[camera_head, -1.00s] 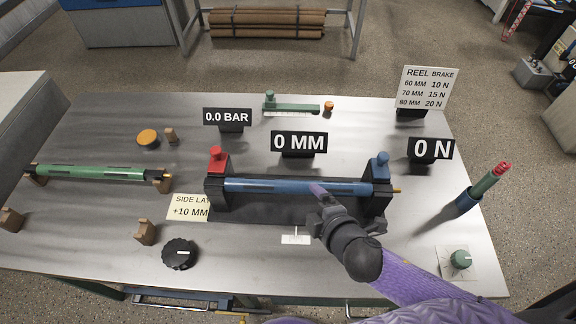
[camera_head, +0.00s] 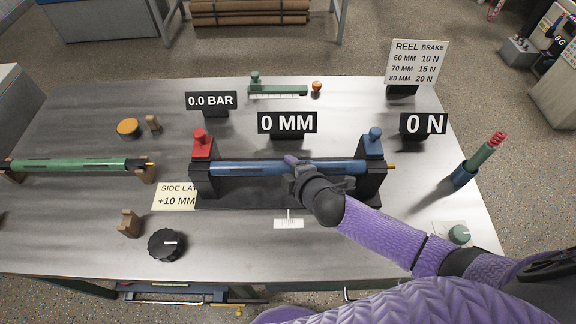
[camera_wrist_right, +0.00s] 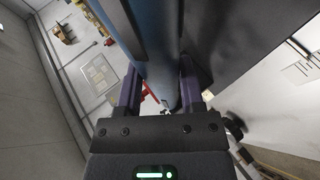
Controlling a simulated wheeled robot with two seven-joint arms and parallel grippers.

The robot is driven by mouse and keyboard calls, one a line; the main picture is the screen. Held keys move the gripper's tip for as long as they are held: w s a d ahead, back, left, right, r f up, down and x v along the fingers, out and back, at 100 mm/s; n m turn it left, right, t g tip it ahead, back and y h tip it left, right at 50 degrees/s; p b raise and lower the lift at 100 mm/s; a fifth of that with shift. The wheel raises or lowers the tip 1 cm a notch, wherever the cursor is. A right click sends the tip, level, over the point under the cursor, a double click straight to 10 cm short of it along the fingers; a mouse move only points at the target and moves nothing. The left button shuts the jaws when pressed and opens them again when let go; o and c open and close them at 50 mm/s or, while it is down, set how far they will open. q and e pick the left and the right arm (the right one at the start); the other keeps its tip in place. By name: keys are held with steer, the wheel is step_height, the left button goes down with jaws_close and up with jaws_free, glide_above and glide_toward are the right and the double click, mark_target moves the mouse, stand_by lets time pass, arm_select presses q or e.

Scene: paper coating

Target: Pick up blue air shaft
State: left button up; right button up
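The blue air shaft (camera_head: 245,168) lies level across the stand between a red-topped support (camera_head: 202,160) and a blue-topped support (camera_head: 372,165). Its thin orange tip sticks out on the right. My right gripper (camera_head: 293,162) is at the middle of the shaft, reaching in from the front right. In the right wrist view the shaft (camera_wrist_right: 150,45) runs between the two fingers of this gripper (camera_wrist_right: 158,85) and about fills the gap. Whether both fingers press on it cannot be told. My left gripper is out of view.
A green shaft (camera_head: 75,165) lies on wooden cradles at the left. Signs reading 0.0 BAR (camera_head: 211,101), 0 MM (camera_head: 287,123) and 0 N (camera_head: 423,124) stand behind the stand. A black knob (camera_head: 167,245) is in front. An upright green-and-blue tool (camera_head: 470,170) stands right.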

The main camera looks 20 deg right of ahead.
jaws_close()
stand_by(1.0)
